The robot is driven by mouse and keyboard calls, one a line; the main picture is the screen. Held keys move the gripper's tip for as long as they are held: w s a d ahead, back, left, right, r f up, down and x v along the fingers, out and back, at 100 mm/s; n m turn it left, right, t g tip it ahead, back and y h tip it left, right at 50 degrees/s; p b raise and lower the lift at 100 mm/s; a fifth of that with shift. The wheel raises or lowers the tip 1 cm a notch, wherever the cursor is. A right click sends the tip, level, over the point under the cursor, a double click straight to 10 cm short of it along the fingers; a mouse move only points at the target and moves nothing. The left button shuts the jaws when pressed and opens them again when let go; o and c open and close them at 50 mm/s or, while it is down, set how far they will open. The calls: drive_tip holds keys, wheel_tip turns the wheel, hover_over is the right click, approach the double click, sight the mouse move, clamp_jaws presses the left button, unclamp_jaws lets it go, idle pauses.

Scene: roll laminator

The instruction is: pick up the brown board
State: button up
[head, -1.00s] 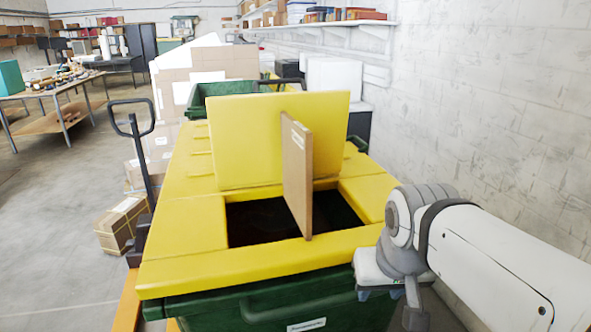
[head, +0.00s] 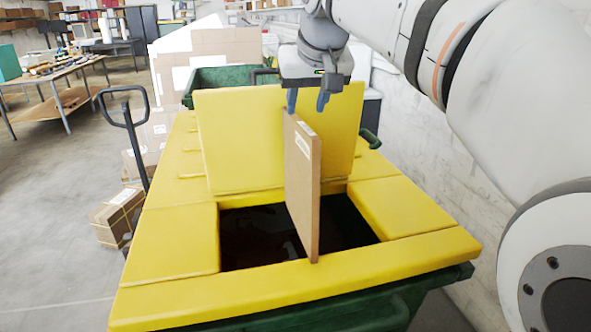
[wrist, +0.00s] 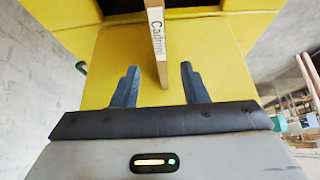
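The brown board (head: 302,190) stands upright, edge-on, in the square opening of a yellow-lidded green bin, in front of the raised yellow flap (head: 235,140). A white label shows near its top. My gripper (head: 308,101) is just above the board's top edge in the head view, fingers pointing down. In the wrist view my gripper (wrist: 158,88) is open. The board (wrist: 157,45) shows there between the two blue-grey fingers, with clear gaps on both sides and lettering on its label. I cannot tell how deep the board sits between the fingers.
The yellow lid (head: 175,235) surrounds the dark opening. A pallet jack handle (head: 126,120) and a strapped carton (head: 117,216) stand at the left. White-patched cardboard boxes (head: 185,62) are behind. A grey block wall (head: 470,200) runs close on the right.

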sight(299, 121)
drive_tip(key=shift+w+a+f, duration=0.1)
drive_tip(key=shift+w+f, duration=0.25)
drive_tip(key=shift+w, duration=0.2)
drive_tip(key=shift+w+a+f, duration=0.1)
drive_tip(key=shift+w+f, duration=0.2)
drive_tip(key=shift+w, duration=0.25)
drive_tip(key=p+x, duration=0.1)
drive_tip(key=x, duration=0.4)
drive_tip(key=shift+w+a+f+p, duration=0.1)
drive_tip(key=shift+a+f+p, duration=0.1)
drive_tip(key=shift+f+p, duration=0.1)
drive_tip(key=shift+c, duration=0.6)
drive_tip(key=shift+r, duration=0.1)
clamp_jaws()
